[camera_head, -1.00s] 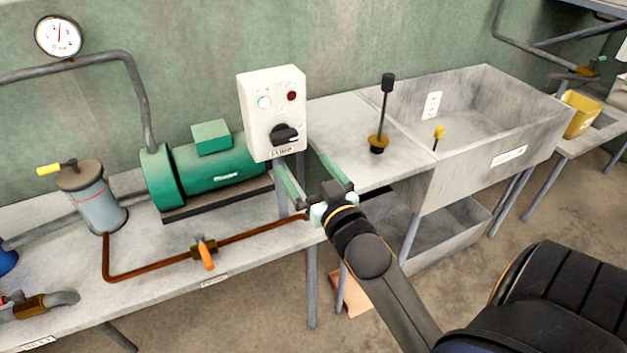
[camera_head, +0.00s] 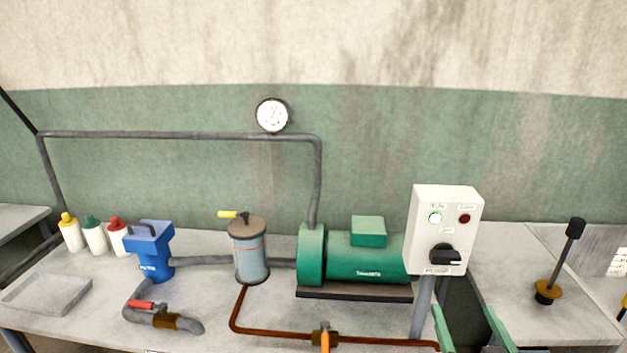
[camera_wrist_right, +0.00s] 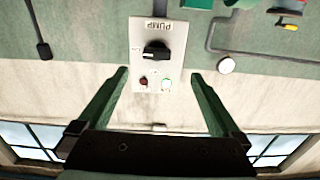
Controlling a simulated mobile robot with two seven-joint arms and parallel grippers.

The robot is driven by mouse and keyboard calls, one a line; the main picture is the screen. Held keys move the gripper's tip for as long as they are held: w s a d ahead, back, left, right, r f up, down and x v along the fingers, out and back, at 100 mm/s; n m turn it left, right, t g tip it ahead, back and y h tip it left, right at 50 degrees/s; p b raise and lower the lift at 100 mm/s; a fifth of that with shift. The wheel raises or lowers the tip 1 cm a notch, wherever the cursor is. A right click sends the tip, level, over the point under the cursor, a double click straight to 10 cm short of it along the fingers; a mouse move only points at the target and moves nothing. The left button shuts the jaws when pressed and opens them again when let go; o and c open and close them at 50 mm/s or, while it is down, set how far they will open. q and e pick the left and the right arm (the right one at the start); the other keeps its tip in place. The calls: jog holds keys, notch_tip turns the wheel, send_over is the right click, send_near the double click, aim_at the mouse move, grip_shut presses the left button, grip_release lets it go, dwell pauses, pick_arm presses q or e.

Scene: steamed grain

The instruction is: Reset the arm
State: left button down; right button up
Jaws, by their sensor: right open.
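My right gripper (camera_head: 468,317) shows at the bottom edge of the head view, its two green fingers apart with nothing between them. It is just below the white control box (camera_head: 447,215), which has a black rotary knob (camera_head: 444,256), a white-green button and a red button. In the right wrist view the open fingers (camera_wrist_right: 160,76) point towards the same box (camera_wrist_right: 150,25), which appears upside down with a PUMP label. The fingers look apart from the box. The rest of my right arm is outside the head view. My left gripper is not in view.
A green pump motor (camera_head: 365,258), a grey canister (camera_head: 250,255) and a blue filter (camera_head: 152,255) stand on the bench. A rust-brown pipe with an orange-handled valve (camera_head: 324,336) runs along the front. A lever (camera_head: 560,262) stands on the right. A gauge (camera_head: 272,115) is above.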

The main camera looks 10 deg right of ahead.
jog(key=s+a+f+n+g+y, duration=0.1)
jog(key=s+a+f, duration=0.3)
jog(key=f, duration=0.6)
jog(key=s+a+f+n+g+y, duration=0.2)
jog(key=s+a+f+g+y, duration=0.1)
jog(key=f, duration=0.7)
jog(key=s+a+f+n+g+y, duration=0.1)
jog(key=s+a+f+g+y, duration=0.1)
jog(key=s+a+f+g, duration=0.2)
jog(key=s+a+f, duration=0.3)
jog(key=f, duration=0.4)
jog(key=shift+n, duration=0.4)
